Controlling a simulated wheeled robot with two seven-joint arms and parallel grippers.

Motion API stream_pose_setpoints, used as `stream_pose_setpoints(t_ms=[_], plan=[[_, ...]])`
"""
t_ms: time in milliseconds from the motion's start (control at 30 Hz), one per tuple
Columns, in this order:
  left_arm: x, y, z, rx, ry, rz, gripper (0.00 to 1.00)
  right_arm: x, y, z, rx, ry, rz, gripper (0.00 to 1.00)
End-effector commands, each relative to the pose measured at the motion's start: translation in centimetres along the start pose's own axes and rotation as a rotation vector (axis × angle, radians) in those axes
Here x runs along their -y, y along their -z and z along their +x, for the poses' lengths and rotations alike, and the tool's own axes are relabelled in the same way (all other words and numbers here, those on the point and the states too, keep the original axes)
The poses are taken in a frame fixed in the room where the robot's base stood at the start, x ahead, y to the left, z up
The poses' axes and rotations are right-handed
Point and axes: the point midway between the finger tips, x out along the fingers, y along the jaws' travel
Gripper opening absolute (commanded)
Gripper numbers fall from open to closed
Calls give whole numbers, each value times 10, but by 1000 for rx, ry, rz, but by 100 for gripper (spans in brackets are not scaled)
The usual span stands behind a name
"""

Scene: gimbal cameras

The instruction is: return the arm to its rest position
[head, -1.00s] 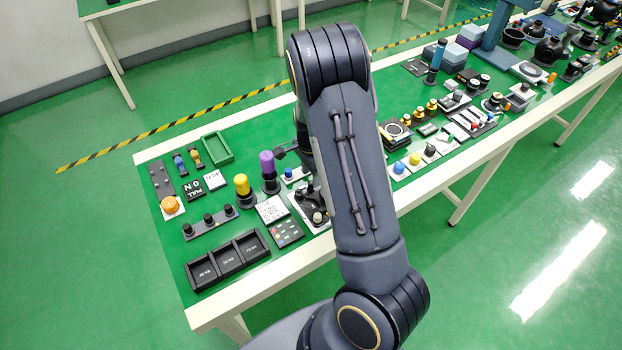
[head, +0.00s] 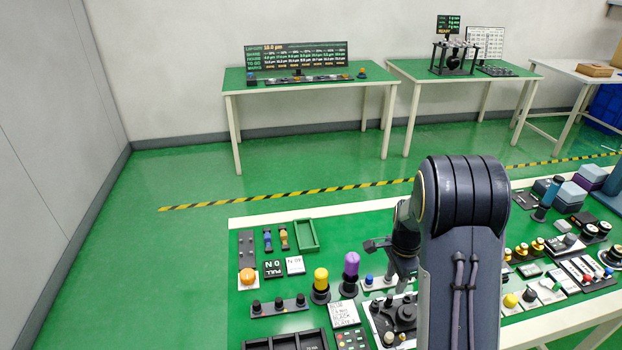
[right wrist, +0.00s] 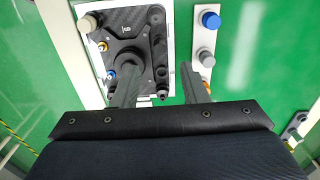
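My right arm stands upright over the near table (head: 250,222) in the head view. Its right gripper (head: 398,280) points down beside the forearm, partly hidden by it. In the right wrist view the two fingers (right wrist: 158,76) are apart with nothing held between them. Below them lies a dark plate (right wrist: 125,45) on a white base, with a round hub, posts and small knobs. A strip with a blue knob (right wrist: 210,20) and a grey knob lies right of the fingers. I cannot tell how high the fingertips are above the plate. My left gripper is not in view.
A yellow-topped knob (head: 321,280) and a purple-topped knob (head: 351,265) stand left of the gripper. A green tray (head: 307,235) and an orange button (head: 247,276) lie further left. Several devices crowd the table's right. Back tables (head: 380,75) stand beyond open floor.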

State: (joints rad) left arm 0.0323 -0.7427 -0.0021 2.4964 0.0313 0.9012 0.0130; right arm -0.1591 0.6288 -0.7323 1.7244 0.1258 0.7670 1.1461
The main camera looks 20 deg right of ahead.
Motion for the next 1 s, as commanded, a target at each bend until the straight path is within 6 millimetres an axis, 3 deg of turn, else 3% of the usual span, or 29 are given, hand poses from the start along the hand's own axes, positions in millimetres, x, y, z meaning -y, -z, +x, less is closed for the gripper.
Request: stream_pose_setpoints(t_ms=[167,267,500,700,900,1000], plan=[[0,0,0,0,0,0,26,-6,-7,-11,41,20,-37,40],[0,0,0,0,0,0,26,-19,-23,-34,117,70,-131,40],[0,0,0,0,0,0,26,-79,-78,-114,270,296,-554,40],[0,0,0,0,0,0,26,-145,-116,-163,223,505,-964,40],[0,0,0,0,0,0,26,-201,-139,-176,65,627,-1303,40],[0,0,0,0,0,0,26,-216,-144,-174,-2,648,-1404,40]])
